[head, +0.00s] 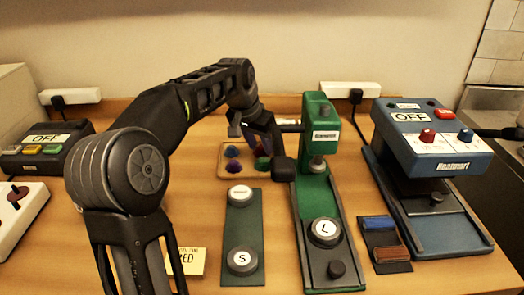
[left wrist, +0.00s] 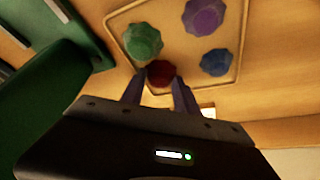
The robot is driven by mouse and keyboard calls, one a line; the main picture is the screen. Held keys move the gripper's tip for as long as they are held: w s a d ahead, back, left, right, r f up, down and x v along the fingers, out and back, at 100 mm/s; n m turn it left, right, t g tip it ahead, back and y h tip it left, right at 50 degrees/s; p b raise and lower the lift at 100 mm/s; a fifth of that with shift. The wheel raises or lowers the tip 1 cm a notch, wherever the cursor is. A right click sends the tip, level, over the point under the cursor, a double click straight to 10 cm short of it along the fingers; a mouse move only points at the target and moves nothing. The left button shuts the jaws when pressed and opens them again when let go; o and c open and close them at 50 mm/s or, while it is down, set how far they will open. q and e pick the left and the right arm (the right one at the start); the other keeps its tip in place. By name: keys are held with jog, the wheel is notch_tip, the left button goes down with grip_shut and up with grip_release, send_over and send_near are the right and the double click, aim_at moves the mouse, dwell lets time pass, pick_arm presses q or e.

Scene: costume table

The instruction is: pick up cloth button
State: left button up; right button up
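The cloth buttons are small faceted coloured pieces in a shallow wooden tray (head: 222,174). In the left wrist view I see a green piece (left wrist: 143,41), a purple piece (left wrist: 204,16), a blue piece (left wrist: 215,62) and a dark red piece (left wrist: 160,73). Which one is meant by cloth button I cannot tell. My left gripper (head: 264,150) reaches down over the tray's right side. In the left wrist view its two fingers (left wrist: 158,86) are apart, with the red piece between or just beyond their tips. Contact is not clear. My right gripper is out of view.
A green press (head: 316,130) stands close to the right of my left gripper. A dark green strip (head: 241,217) with two round badges lies in front of the tray. A blue machine (head: 430,140) stands at the right, a dark switch box (head: 44,150) at the left.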

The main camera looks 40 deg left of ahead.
pick_arm(q)
jog(key=shift+w+f, duration=0.15)
jog(key=shift+f, duration=0.1)
dwell(0.4)
grip_shut()
